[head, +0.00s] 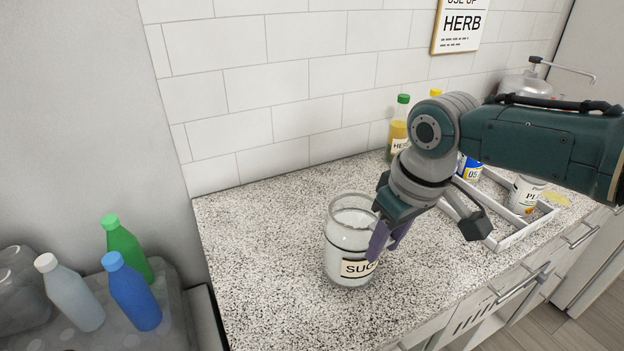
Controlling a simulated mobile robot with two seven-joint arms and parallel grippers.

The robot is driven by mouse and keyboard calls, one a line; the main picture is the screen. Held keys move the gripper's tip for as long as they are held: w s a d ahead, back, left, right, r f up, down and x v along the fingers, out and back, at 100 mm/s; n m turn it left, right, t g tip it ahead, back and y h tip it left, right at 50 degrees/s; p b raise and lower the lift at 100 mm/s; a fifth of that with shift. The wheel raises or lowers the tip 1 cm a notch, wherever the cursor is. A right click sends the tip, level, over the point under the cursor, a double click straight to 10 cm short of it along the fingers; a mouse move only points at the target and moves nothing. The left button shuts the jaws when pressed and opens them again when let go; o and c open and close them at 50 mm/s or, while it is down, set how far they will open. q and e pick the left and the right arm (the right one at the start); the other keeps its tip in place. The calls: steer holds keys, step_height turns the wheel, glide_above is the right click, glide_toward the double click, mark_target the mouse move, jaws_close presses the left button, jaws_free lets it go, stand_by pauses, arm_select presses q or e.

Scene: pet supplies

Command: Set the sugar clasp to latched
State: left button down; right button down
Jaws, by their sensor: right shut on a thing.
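The sugar jar (341,243) stands upright on the speckled counter. It is clear glass with pale contents and a label that reads "SUG", the rest being covered. My right gripper (385,241) reaches down from the right, its purple fingers at the jar's right side below the rim. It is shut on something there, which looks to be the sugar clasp. The fingers hide the clasp, so I cannot tell how it is set. My left gripper is not in view.
A white tray (497,243) with a labelled jar (525,194) lies to the right, partly behind my right arm. Bottles (399,130) stand by the tiled wall. A grey crate with several bottles (133,291) is at lower left. The counter (262,240) left of the jar is clear.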

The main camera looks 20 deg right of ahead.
steer(key=shift+f, duration=0.1)
steer(key=c, duration=0.5)
jaws_free()
steer(key=shift+s+r+p, duration=0.1)
steer(key=shift+r+p, duration=0.2)
steer(key=shift+r, duration=0.3)
steer(key=p+v, duration=0.1)
steer(key=v, duration=0.7)
steer(key=shift+r+p, duration=0.4)
